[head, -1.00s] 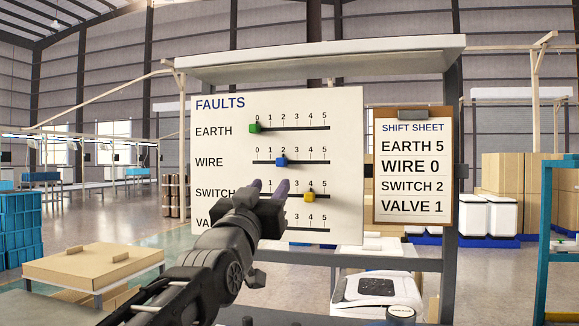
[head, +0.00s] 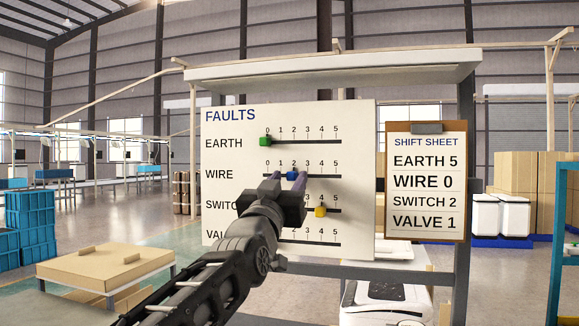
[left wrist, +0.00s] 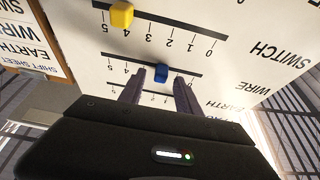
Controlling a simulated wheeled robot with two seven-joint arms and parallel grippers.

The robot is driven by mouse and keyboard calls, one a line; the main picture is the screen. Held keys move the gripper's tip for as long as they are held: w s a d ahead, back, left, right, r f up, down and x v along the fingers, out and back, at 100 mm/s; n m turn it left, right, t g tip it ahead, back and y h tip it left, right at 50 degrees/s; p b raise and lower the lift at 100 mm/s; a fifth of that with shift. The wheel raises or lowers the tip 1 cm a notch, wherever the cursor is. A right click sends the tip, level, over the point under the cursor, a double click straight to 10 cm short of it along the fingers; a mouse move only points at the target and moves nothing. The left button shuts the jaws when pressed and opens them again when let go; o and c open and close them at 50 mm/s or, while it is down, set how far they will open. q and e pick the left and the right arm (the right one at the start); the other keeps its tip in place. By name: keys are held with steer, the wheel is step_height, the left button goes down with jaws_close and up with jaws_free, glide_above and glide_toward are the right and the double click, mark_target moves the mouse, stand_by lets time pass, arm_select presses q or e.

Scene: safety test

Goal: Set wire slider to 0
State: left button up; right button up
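The white FAULTS board (head: 222,185) carries several horizontal sliders. The blue wire slider (head: 292,176) stands at about 2 on its scale. The green earth slider (head: 265,141) is at 0 and the yellow switch slider (head: 320,211) is at about 4. My left gripper (head: 288,180) is at the wire row, its fingers on either side of the blue slider. In the left wrist view the fingers (left wrist: 158,82) are apart, with the blue slider (left wrist: 161,72) between their tips and gaps beside it. The valve slider is hidden behind my arm. My right gripper is not in view.
A clipboard shift sheet (head: 427,180) to the right reads EARTH 5, WIRE 0, SWITCH 2, VALVE 1. A shelf (head: 335,75) overhangs the board. A white machine (head: 385,300) stands below right. A wooden-topped table (head: 105,265) is at lower left.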

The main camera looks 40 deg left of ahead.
arm_select(q)
steer(key=shift+x, duration=0.8)
steer(key=shift+s, duration=0.1)
jaws_close()
stand_by(0.8)
